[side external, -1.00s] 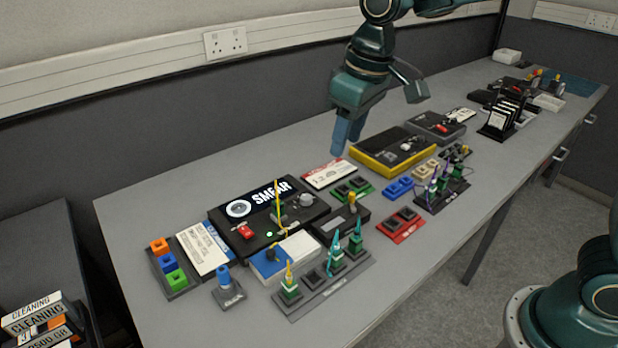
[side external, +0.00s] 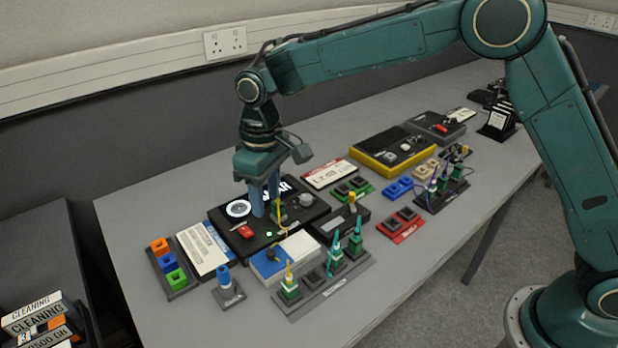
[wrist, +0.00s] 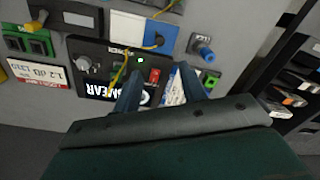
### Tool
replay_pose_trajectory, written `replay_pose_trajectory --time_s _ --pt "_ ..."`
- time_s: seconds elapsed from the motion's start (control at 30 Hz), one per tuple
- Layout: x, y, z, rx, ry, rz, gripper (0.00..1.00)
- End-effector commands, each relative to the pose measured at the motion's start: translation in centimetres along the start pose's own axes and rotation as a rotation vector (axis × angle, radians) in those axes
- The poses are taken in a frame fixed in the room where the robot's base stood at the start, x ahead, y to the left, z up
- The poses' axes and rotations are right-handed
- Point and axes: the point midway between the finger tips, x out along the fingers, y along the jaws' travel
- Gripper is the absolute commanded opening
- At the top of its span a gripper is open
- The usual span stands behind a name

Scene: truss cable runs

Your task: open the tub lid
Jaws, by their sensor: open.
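No thing is plainly marked as a tub. A low box, part blue and part white (side external: 300,246), lies at the front edge of the black SMEAR unit (side external: 228,246); I cannot tell whether its top is a lid. It also shows in the wrist view (wrist: 127,27). My gripper (side external: 263,208) points down over the SMEAR unit, behind and left of the box. Its fingers are apart and empty, and they hide part of the unit's lettering. In the wrist view, the unit's red switch (wrist: 155,75) shows between the fingers (wrist: 158,88).
A yellow cable (side external: 281,212) rises close to the fingers on the right. A rack with upright connectors (side external: 325,285) stands in front. A blue plug on a stand (side external: 226,288) and a coloured block holder (side external: 167,268) are at left. The table's front left is bare.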

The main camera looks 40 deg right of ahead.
Motion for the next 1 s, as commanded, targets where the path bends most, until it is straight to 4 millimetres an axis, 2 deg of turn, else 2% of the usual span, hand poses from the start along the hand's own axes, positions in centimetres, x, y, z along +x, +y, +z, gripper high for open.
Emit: replay_pose_trajectory --time_s 0.17,0.37,1.0 --pt "0.3 0.0 0.0 0.000 0.000 0.000 0.42" --pt "1.7 0.0 0.1 0.001 -0.002 0.000 0.42" --pt "10.9 0.1 0.1 0.000 -0.003 0.000 0.42"
